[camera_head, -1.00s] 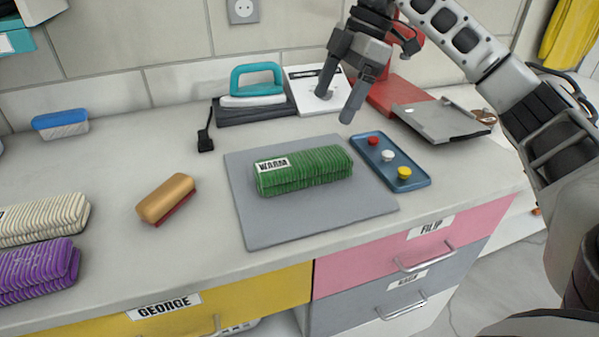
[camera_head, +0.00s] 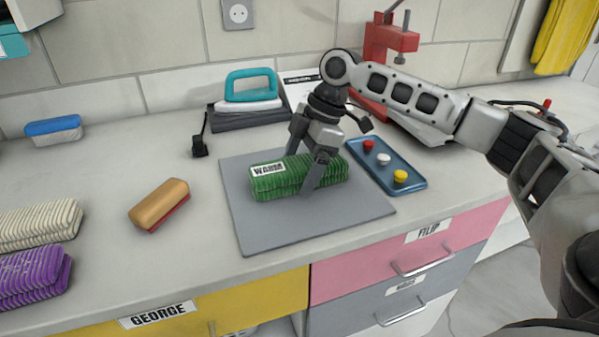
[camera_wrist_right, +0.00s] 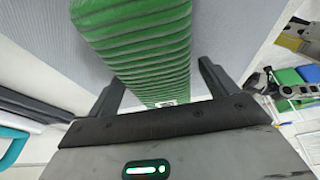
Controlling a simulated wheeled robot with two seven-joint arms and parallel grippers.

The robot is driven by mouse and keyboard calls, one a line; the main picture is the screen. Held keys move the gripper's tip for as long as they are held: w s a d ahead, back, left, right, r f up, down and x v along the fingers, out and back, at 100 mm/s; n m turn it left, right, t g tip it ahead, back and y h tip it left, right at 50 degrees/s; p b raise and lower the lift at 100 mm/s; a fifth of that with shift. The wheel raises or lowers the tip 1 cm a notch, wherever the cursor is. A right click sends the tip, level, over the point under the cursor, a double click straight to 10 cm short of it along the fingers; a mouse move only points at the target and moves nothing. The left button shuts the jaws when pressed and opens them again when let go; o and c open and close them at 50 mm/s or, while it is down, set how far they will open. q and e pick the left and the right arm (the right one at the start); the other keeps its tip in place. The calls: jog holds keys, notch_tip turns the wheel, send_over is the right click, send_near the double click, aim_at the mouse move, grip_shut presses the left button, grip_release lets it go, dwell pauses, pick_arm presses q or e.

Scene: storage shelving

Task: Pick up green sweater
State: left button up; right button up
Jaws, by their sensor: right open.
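The green sweater (camera_head: 275,181) lies folded on the grey mat (camera_head: 300,227), with a white "WARM" label facing up at its left end. My right gripper (camera_head: 303,172) is over the right half of the sweater, pointing down, with one finger in front of it and the other at its back side. In the right wrist view, the sweater (camera_wrist_right: 140,40) runs between the two open fingers of my right gripper (camera_wrist_right: 160,88), with gaps at its sides. My left gripper is not in view.
A blue tray with coloured knobs (camera_head: 388,163) is right of the mat. A teal-handled iron (camera_head: 250,95) stands behind. A brown brush (camera_head: 159,205), a cream sweater (camera_head: 40,225) and a purple sweater (camera_head: 35,275) lie to the left. Labelled drawers (camera_head: 420,250) are below the counter edge.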

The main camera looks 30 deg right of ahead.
jog(key=shift+f, duration=0.1)
jog(key=shift+c, duration=0.3)
jog(key=c, duration=1)
jog(key=shift+c, duration=0.8)
